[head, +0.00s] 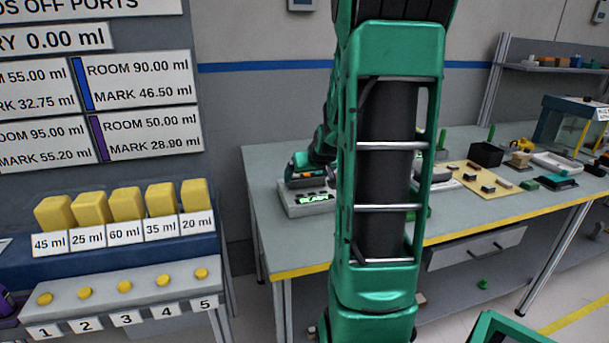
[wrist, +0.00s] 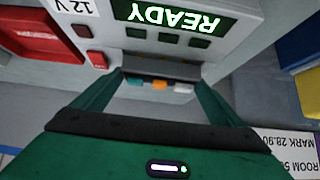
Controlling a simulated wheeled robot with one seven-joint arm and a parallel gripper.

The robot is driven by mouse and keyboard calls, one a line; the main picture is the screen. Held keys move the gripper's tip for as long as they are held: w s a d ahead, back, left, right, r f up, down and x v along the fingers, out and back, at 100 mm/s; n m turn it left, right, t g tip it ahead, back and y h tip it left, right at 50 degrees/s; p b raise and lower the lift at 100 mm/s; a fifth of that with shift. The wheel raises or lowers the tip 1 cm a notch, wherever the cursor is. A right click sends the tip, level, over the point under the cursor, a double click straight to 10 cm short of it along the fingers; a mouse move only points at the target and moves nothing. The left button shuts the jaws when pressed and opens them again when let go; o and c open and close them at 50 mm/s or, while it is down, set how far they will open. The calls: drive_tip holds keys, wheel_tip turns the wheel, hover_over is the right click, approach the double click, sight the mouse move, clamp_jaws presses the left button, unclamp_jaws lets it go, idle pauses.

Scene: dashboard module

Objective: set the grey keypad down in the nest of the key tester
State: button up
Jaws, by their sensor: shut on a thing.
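The key tester (head: 296,209) is a pale grey box at the near left corner of the workbench, its display lit green with READY. In the wrist view the tester (wrist: 235,15) appears upside down, with three dark green squares below the display and red buttons at one side. My gripper (wrist: 160,77) is shut on the grey keypad (wrist: 160,67), which shows teal, orange and white keys between the fingertips. In the head view my gripper (head: 308,173) is low over the tester. The nest is hidden, and I cannot tell whether the keypad touches the tester.
My green arm covers the middle of the head view. The workbench (head: 460,228) holds a tan mat (head: 478,183) with small parts and a dark bin (head: 486,154) further right. A dispenser panel with yellow blocks (head: 125,204) stands at left. A red container (wrist: 45,38) shows beside the tester.

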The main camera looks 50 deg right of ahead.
drive_tip(key=shift+f, duration=0.65)
drive_tip(key=o, duration=0.8)
drive_tip(key=shift+o, duration=0.2)
drive_tip(key=v, duration=1)
drive_tip(key=shift+s+a+r, duration=0.15)
drive_tip(key=shift+s+r, duration=0.05)
drive_tip(key=s+a+f+g+y, duration=0.2)
drive_tip(key=s+a+f+g, duration=0.1)
drive_tip(key=s+a, duration=0.7)
drive_tip(key=s+a+f+g+y, duration=0.3)
drive_tip(key=s+a+g, duration=0.1)
drive_tip(key=s+a, duration=0.5)
drive_tip(key=shift+s+a+g, duration=0.4)
drive_tip(key=shift+a, duration=0.25)
